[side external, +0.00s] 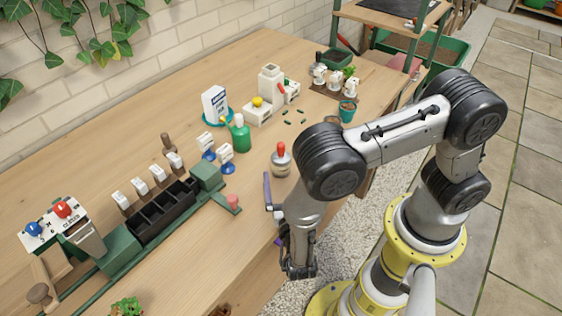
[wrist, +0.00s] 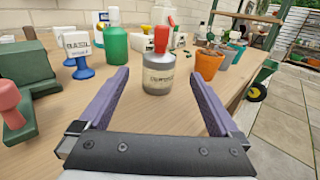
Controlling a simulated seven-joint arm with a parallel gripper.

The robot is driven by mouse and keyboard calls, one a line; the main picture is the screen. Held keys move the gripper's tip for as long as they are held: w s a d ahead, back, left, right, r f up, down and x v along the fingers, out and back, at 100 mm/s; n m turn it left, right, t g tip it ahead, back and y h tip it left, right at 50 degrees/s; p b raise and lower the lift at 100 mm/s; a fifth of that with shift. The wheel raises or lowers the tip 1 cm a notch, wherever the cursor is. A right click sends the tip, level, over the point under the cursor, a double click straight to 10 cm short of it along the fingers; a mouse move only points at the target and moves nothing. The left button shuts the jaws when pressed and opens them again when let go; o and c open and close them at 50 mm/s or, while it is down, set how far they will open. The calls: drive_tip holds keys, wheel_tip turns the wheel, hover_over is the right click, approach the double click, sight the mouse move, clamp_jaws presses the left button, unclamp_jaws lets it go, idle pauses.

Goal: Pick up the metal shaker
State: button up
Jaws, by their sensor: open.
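The metal shaker (side external: 281,162) looks like a squat grey metal can with a red top. It stands upright on the wooden bench near its front edge. In the wrist view the shaker (wrist: 158,78) is straight ahead, with dark lettering on its front that is too small to read. My gripper (wrist: 154,75) is open and empty, its two purple fingers spread wide. The shaker shows in the gap between the fingers, beyond the tips and apart from them. In the side view one purple finger shows near the bench edge, and my arm partly hides the rest of the gripper.
A green bottle (side external: 240,134) and blue-based stamps (side external: 227,158) stand left of the shaker. A teal pot (side external: 347,110) stands to its right, with orange pots (wrist: 208,64) in the wrist view. A dark divided tray (side external: 163,214) lies farther left. The bench around the shaker is clear.

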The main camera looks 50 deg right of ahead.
sight(282, 166)
drive_tip(key=shift+x, duration=3.7)
drive_tip(key=shift+a, duration=0.1)
drive_tip(key=c, duration=1.5)
drive_tip(key=shift+r, duration=0.1)
drive_tip(key=shift+c, duration=0.2)
